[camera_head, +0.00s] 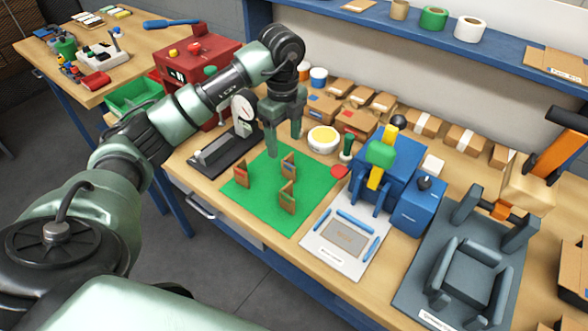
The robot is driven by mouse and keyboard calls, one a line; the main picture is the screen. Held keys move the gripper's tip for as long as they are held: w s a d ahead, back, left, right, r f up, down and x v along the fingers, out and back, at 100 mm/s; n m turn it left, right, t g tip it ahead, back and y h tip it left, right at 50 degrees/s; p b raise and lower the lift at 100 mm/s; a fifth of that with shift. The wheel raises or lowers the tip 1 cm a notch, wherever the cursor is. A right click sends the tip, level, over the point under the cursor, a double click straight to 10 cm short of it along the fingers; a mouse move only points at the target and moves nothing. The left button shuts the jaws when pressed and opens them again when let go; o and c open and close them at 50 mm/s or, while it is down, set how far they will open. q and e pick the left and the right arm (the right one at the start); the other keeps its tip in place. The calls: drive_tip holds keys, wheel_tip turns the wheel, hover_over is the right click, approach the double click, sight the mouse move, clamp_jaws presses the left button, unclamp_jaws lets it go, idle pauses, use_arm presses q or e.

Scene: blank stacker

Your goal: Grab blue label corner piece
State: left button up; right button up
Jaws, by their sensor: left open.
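Three small brown corner pieces stand upright on a green mat (262,212). The left piece (242,175) shows a red label. The back piece (288,166) seems to carry a bluish label, small in this view. The front piece (287,197) seems to carry a greenish label. My left gripper (284,147) points down at the mat's back edge, open and empty. Its fingers are spread just behind and above the back piece and appear apart from it. My right gripper is not in view.
A black gauge stand (228,150) is left of the mat. A white tray with blue bars (345,240), a blue machine (385,170) and a dark grey fixture (465,275) stand to the right. A yellow-topped round container (323,138) and several cartons line the back.

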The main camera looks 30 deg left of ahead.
sight(288, 156)
use_arm(q)
drive_tip(key=f, duration=0.2)
drive_tip(key=w+f, duration=0.1)
drive_tip(key=shift+w+f, duration=0.15)
drive_tip(key=shift+f, duration=0.2)
drive_tip(key=shift+s+d+f, duration=0.1)
drive_tip(key=shift+s+f, duration=0.1)
drive_tip(key=shift+f, duration=0.1)
wheel_tip(288, 156, down, 5)
drive_tip(key=shift+d+r+p, duration=0.1)
drive_tip(key=shift+d+p, duration=0.05)
drive_tip(key=shift+p, duration=0.85)
drive_tip(key=c, duration=1.4)
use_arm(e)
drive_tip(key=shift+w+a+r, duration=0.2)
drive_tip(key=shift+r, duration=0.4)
